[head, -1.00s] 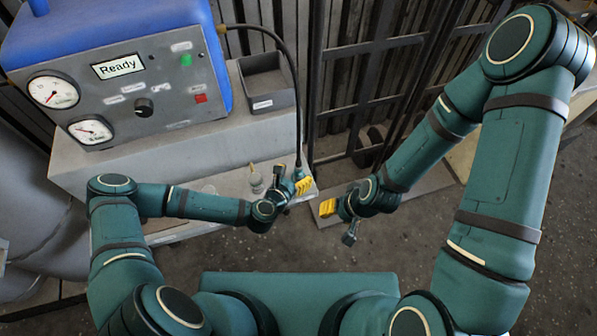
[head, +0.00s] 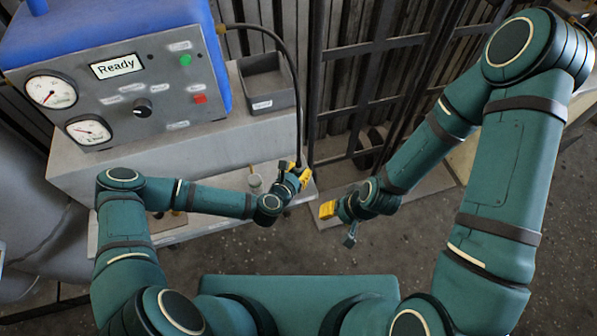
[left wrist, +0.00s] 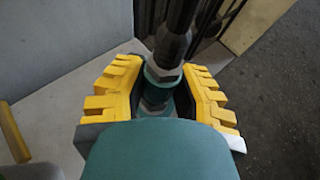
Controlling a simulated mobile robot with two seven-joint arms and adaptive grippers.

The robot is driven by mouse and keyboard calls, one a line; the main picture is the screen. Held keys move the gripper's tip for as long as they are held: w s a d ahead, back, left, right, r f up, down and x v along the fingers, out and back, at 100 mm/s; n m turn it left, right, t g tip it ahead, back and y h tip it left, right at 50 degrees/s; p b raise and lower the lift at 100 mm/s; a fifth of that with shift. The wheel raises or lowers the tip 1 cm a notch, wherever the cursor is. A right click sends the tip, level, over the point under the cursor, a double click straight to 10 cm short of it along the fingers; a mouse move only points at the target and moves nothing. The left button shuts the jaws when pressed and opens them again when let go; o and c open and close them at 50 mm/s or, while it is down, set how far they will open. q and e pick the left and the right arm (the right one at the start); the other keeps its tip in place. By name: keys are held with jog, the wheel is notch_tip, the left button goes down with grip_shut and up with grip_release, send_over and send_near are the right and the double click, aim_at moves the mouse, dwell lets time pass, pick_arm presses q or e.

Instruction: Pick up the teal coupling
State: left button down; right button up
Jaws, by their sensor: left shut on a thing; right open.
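The teal coupling (left wrist: 157,96) sits at the lower end of a dark hose (left wrist: 180,20), between the yellow fingers of my left gripper (left wrist: 160,95) in the left wrist view. The gripper is shut on it, with a finger on each side. In the head view my left gripper (head: 298,176) is at the right end of the low grey ledge, where the hose (head: 297,110) hangs down, and it mostly hides the coupling. My right gripper (head: 338,220) is open and empty, lower and to the right over the floor.
A blue and grey machine (head: 125,95) with gauges and a "Ready" display stands at the left. A grey open bin (head: 270,85) is behind my left gripper. A small fitting (head: 255,184) stands on the ledge. Dark metal bars (head: 375,60) rise behind.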

aim_at(298, 161)
pick_arm(q)
notch_tip(298, 161, up, 10)
jog(key=p, duration=0.3)
dwell(0.4)
